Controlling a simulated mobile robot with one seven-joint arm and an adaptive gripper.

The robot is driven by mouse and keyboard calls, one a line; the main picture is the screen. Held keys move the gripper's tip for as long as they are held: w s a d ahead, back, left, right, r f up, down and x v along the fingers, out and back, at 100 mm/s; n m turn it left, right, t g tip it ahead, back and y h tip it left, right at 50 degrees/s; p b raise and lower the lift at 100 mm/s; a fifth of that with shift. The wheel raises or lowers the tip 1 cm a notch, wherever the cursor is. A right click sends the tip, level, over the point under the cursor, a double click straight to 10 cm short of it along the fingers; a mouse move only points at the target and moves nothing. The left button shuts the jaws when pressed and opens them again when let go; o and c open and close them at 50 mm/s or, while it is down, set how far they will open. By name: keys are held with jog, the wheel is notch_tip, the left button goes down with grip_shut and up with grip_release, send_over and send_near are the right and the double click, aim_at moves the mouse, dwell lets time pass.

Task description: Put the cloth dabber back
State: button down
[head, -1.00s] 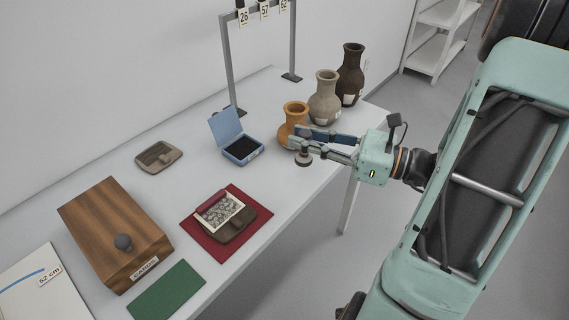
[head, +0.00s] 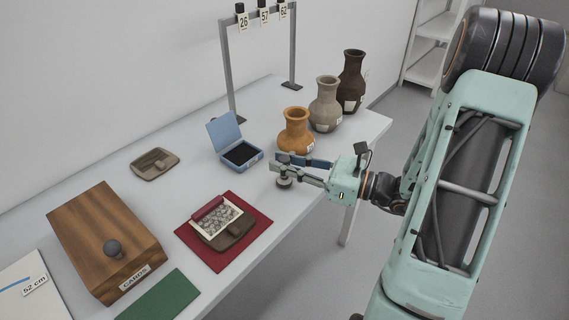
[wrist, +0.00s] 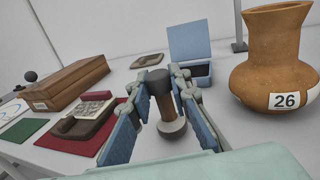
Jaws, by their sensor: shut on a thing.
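My gripper (head: 281,169) is shut on what looks like the cloth dabber (head: 284,183), held over the table's near edge. In the wrist view the dabber (wrist: 162,104) is roughly upright between the fingers, with a dark rounded top, a brown handle and a grey rounded lower end. In the head view the fingers hide most of it and only the rounded lower end shows clearly. An open blue box (head: 241,154) with a dark pad lies behind and left of the gripper.
An orange jar (head: 296,132), a grey jar (head: 325,104) and a dark jar (head: 352,80) stand behind the gripper. A red mat (head: 221,262) bears a brown piece and a patterned card. A wooden box (head: 100,235) and a green mat (head: 158,298) lie left.

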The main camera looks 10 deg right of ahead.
jog(key=shift+f, duration=0.1)
jog(key=c, duration=2.2)
grip_release()
jog(key=shift+f, duration=0.1)
jog(key=shift+c, duration=0.2)
jog(key=o, duration=0.4)
jog(key=shift+o, duration=0.2)
jog(key=shift+r, duration=0.3)
jog(key=p+v, duration=0.2)
jog(key=v, duration=1)
jog(key=shift+f, duration=0.1)
